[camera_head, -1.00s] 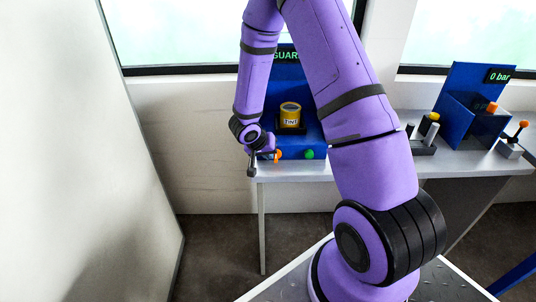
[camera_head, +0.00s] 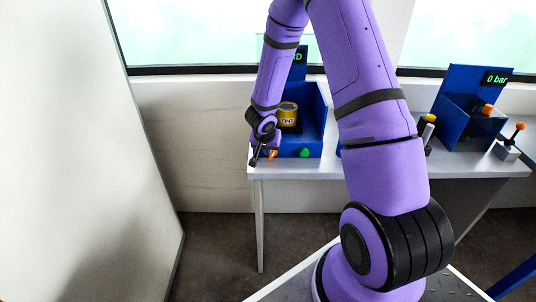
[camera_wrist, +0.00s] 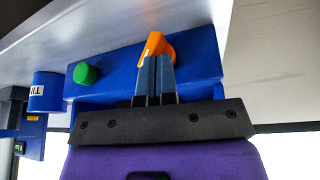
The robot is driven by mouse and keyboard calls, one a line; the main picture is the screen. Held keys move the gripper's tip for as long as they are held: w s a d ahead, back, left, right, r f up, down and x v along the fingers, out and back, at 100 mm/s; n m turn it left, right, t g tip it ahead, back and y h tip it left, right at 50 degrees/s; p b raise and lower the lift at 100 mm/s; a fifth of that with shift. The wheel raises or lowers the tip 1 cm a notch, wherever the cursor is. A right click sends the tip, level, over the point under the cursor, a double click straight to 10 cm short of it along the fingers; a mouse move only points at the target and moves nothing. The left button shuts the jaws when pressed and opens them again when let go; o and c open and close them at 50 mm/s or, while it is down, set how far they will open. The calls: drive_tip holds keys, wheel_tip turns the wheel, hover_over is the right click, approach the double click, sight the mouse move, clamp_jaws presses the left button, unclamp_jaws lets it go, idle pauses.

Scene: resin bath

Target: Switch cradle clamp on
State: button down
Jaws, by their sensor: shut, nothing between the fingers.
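A blue station (camera_head: 318,120) on the table has an orange knob (camera_head: 273,154) and a green button (camera_head: 304,153) on its front. My gripper (camera_head: 254,161) is at the left end of that front, beside the orange knob. In the wrist view my gripper's fingers (camera_wrist: 155,76) are together and empty. Their tips overlap the orange knob (camera_wrist: 153,46); I cannot tell if they touch it. The green button (camera_wrist: 84,73) is left of the fingers there. No label naming the cradle clamp is legible.
A yellow and black tint can (camera_head: 288,115) stands in the blue station, partly behind my arm. A second blue station (camera_head: 456,122) reading "0 bar" and an orange-tipped lever (camera_head: 518,129) stand at the right. A pale wall panel (camera_head: 80,150) fills the left.

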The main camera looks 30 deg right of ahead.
drive_tip(key=shift+s+d, duration=0.35)
drive_tip(key=shift+d, duration=0.15)
drive_tip(key=shift+r, duration=0.2)
drive_tip(key=shift+r, duration=0.7)
drive_tip(key=shift+w+a+r, duration=0.15)
drive_tip(key=shift+r, duration=0.1)
drive_tip(key=s+d+v, duration=0.1)
drive_tip(key=d+v, duration=0.1)
drive_tip(key=v, duration=0.9)
drive_tip(key=shift+r, duration=0.6)
